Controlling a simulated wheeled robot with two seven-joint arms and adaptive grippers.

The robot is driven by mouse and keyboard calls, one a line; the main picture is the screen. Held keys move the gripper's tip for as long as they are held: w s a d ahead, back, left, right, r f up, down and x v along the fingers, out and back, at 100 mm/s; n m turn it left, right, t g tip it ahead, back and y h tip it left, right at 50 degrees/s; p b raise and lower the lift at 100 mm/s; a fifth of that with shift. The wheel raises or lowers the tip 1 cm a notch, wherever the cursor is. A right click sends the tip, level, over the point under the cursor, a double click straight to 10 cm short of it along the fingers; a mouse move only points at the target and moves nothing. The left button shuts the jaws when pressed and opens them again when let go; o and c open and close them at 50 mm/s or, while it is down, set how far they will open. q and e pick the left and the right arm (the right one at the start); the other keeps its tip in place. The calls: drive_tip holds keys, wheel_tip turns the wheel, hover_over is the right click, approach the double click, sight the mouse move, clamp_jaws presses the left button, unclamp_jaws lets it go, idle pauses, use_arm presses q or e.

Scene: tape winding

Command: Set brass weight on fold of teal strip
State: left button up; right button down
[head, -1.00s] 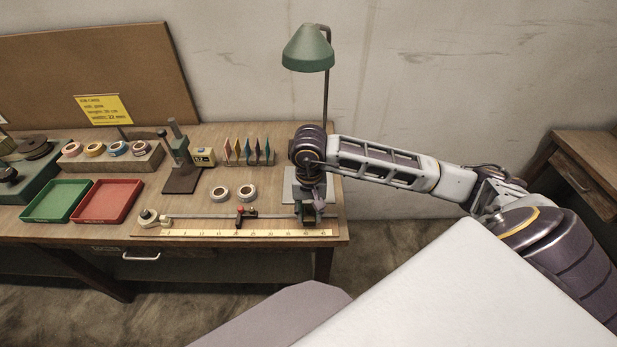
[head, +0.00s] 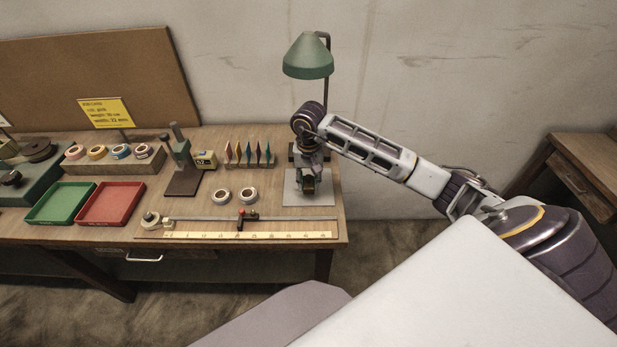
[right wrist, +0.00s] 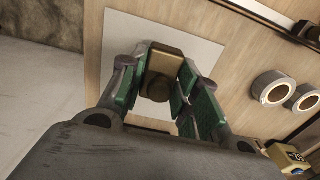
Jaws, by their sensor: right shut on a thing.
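My right gripper (head: 308,190) is over the pale square plate (head: 292,199) at the right end of the bench. In the right wrist view its green-padded fingers (right wrist: 160,90) are shut on the brass weight (right wrist: 163,66), a dark gold block with a round knob. The plate (right wrist: 197,45) lies beneath it; I cannot tell whether the weight touches it. Thin coloured strips, one teal-blue (head: 258,154), stand in a small rack (head: 250,163) left of the gripper. No teal strip shows on the visible part of the plate. My left gripper is out of view.
A green lamp (head: 307,56) stands behind the gripper. A ruler (head: 250,235) with a rod and slider runs along the front edge. Two white tape rolls (head: 235,195) lie left of the plate. Red (head: 110,204) and green (head: 60,203) trays are further left.

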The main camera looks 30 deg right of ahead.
sight(308, 177)
drive_tip(key=shift+w+d+r, duration=0.1)
drive_tip(key=shift+w+d, duration=0.4)
drive_tip(key=shift+w, duration=0.4)
drive_tip(key=shift+w+d, duration=0.35)
drive_tip(key=shift+w, duration=0.2)
drive_tip(key=shift+w+d+p, duration=0.2)
drive_tip(key=shift+w+p, duration=0.1)
drive_tip(key=shift+w, duration=0.05)
drive_tip(key=shift+f, duration=1.55)
drive_tip(key=shift+f+p, duration=0.25)
drive_tip(key=shift+p, duration=0.05)
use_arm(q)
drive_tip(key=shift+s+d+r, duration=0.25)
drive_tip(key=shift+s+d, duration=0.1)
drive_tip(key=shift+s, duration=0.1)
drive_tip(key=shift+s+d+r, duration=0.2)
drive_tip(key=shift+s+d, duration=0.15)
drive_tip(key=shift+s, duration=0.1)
